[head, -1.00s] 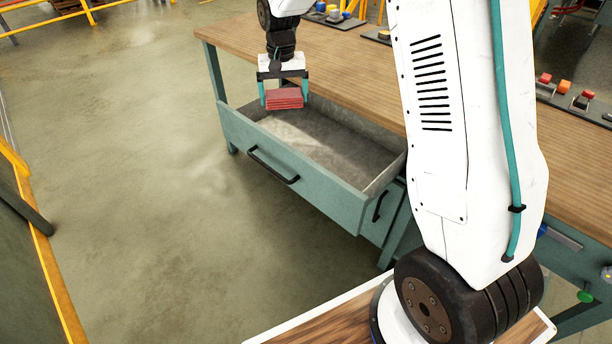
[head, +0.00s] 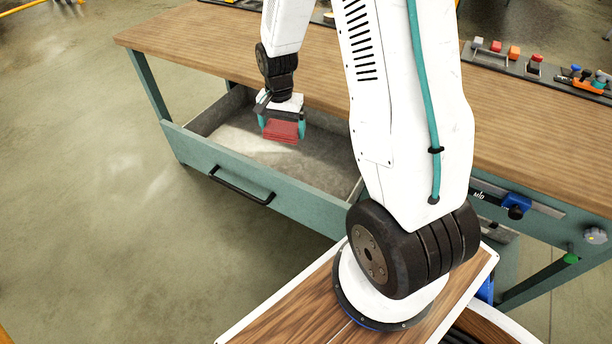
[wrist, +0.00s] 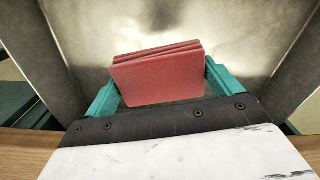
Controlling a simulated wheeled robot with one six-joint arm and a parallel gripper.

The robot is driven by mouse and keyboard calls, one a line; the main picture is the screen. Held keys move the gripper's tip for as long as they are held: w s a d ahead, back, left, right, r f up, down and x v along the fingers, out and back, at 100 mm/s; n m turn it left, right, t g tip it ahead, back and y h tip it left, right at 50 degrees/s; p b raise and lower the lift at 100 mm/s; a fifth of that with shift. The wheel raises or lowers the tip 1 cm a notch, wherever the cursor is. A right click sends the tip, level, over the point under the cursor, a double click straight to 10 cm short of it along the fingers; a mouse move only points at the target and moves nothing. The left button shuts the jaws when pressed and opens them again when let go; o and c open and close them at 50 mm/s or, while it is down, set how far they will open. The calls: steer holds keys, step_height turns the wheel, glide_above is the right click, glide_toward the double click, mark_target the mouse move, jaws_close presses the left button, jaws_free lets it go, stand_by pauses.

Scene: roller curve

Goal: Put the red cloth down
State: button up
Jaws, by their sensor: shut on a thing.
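The red cloth (head: 281,131) is a folded, layered block held between the two teal fingers of my gripper (head: 282,129). In the head view it hangs over the open drawer (head: 228,158), whose grey metal floor shows below and around it. The wrist view shows the cloth (wrist: 158,73) with a finger at each side, and my gripper (wrist: 160,88) shut on it. The drawer floor (wrist: 225,20) lies beyond the cloth in that view. I cannot tell exactly how high the cloth is above the floor.
The drawer is pulled out from under a wooden workbench (head: 530,130) and has a black handle (head: 241,190). Its visible floor is otherwise empty. The concrete floor (head: 90,200) at left is clear.

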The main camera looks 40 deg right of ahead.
steer(key=s+d+f+m, duration=0.2)
steer(key=s+f+m, duration=0.15)
steer(key=s, duration=0.35)
glide_above(307, 177)
step_height(307, 177, down, 5)
steer(key=shift+s+a+f, duration=0.1)
steer(key=shift+s+f, duration=0.05)
steer(key=shift+f, duration=2.5)
steer(key=o, duration=0.7)
steer(key=shift+f, duration=0.1)
steer(key=shift+o, duration=0.7)
